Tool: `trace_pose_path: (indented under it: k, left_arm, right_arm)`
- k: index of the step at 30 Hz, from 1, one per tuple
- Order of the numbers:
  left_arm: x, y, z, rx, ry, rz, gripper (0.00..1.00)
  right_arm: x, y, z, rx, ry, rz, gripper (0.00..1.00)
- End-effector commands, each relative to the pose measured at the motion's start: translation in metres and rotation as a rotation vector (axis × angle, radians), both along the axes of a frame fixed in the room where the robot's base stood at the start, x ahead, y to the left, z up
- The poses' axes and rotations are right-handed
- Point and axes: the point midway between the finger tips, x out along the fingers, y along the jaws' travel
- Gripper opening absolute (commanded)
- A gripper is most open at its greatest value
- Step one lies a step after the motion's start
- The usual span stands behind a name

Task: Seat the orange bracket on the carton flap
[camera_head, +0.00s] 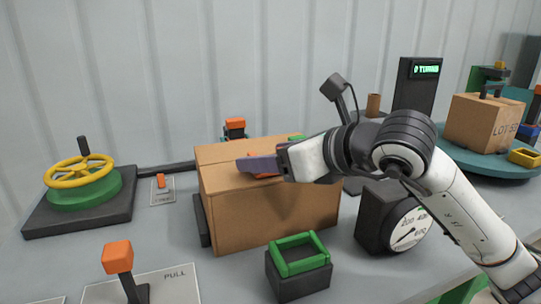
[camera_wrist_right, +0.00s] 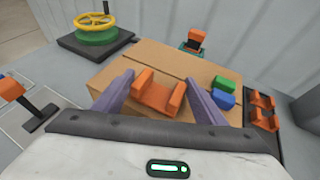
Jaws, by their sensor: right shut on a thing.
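The carton (camera_head: 270,215) is a brown box on the grey table, with a flap seam across its top; it fills the middle of the right wrist view (camera_wrist_right: 150,60). My right gripper (camera_head: 250,163) is over the carton top. Its purple fingers stand on either side of the orange bracket (camera_wrist_right: 158,99) and are shut on it. The bracket is U-shaped with raised ends and is at or just above the carton top; I cannot tell if it touches. In the head view the gripper hides most of the bracket (camera_head: 264,176). My left gripper is not in view.
Green (camera_wrist_right: 224,84) and blue (camera_wrist_right: 222,99) blocks are close right of the bracket in the wrist view. A green-rimmed box (camera_head: 299,275), a gauge (camera_head: 404,231) and a yellow handwheel (camera_head: 80,172) surround the carton.

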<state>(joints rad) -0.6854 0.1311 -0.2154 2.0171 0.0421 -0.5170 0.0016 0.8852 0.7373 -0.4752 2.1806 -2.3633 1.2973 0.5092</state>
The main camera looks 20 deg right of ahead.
Motion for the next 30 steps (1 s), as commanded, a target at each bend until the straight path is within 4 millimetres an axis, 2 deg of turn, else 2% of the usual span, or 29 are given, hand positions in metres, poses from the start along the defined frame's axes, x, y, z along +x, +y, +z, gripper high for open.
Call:
trace_pose_path:
  k: [11, 12, 15, 26, 30]
  left_arm:
    - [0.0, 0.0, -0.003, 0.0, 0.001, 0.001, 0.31]
    - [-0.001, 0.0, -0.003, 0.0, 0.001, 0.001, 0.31]
    - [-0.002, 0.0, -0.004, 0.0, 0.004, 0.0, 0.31]
    - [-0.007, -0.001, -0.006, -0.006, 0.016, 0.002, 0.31]
    - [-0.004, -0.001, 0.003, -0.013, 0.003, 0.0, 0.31]
  right_arm:
    - [0.0, 0.0, -0.002, 0.0, 0.0, 0.0, 0.43]
    - [0.0, 0.0, -0.002, 0.0, 0.0, 0.0, 0.72]
    - [0.0, 0.0, -0.002, 0.0, 0.0, 0.0, 0.87]
    - [0.0, 0.0, -0.002, 0.0, 0.001, 0.0, 0.87]
    - [-0.016, -0.008, 0.006, -0.002, -0.004, -0.001, 0.87]
